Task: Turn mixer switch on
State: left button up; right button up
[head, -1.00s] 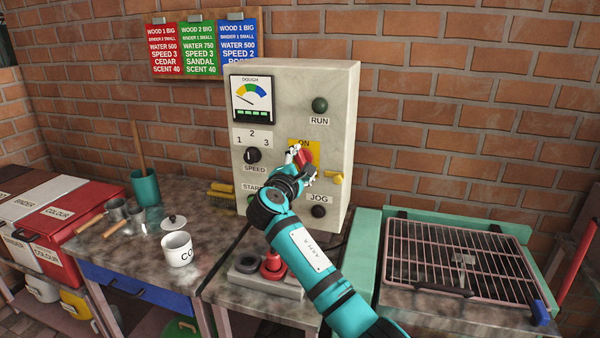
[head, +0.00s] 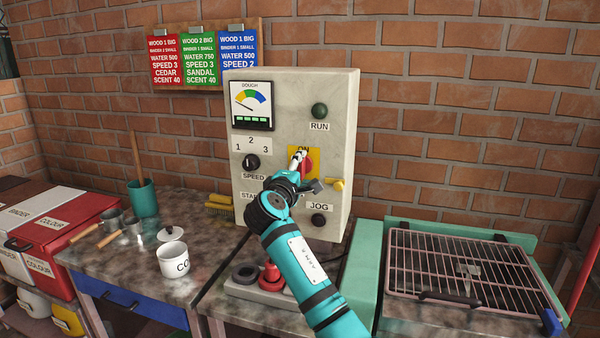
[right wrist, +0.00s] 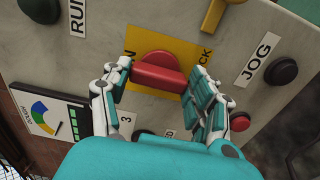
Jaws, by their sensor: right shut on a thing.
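The mixer switch (head: 309,164) is a red rotary handle on a yellow plate marked ON, on the front of the pale control box (head: 341,120). In the right wrist view the red handle (right wrist: 158,77) shows as a bar, its left end by the ON label. My right gripper (head: 308,172) is closed around it. In the wrist view my right gripper (right wrist: 158,82) has one finger at each end of the bar. In the head view the fingers partly cover the switch. My left gripper is not in view.
The box also carries a green RUN button (head: 319,110), a black SPEED knob (head: 251,162), a yellow lever (head: 334,185), a JOG button (head: 318,220) and a DOUGH gauge (head: 251,104). A wire grill (head: 465,265) stands right; a white cup (head: 173,260) stands left.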

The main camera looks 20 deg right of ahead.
jog(key=shift+f, duration=0.1)
jog(key=o, duration=1.2)
jog(key=v, duration=1.2)
